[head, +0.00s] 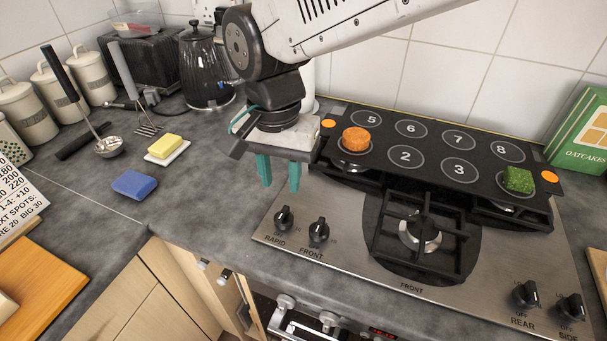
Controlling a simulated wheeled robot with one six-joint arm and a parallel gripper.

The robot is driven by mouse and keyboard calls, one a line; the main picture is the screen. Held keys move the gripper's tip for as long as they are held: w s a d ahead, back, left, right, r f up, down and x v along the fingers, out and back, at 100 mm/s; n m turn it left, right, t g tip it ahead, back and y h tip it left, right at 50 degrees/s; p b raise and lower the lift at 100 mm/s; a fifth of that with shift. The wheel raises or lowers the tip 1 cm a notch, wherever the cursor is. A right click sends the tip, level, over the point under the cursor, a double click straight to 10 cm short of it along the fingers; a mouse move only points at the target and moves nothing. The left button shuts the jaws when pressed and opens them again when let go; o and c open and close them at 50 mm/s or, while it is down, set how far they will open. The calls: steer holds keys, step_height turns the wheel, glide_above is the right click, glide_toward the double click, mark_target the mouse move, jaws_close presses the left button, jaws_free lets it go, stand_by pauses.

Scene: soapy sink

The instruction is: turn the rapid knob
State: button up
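The rapid knob (284,218) is a black knob at the left front of the steel hob (335,262), above the printed word RAPID. Its light pointer line faces roughly away from the front edge. My gripper (279,171) hangs above the hob's left edge, behind the rapid knob and apart from it. Its two green fingers point down with a gap between them, and I see nothing held there.
The front knob (319,231) stands close to the right of the rapid knob. A numbered black board (432,140) with an orange piece (356,140) and a green piece (519,179) covers the hob's back. A blue sponge (135,185) lies on the counter to the left.

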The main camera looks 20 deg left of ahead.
mark_target(283, 212)
steer(key=shift+a+f+m, duration=0.1)
steer(key=shift+f+m, duration=0.1)
steer(key=shift+m, duration=0.3)
step_height(283, 212, down, 8)
steer(key=shift+r, duration=0.25)
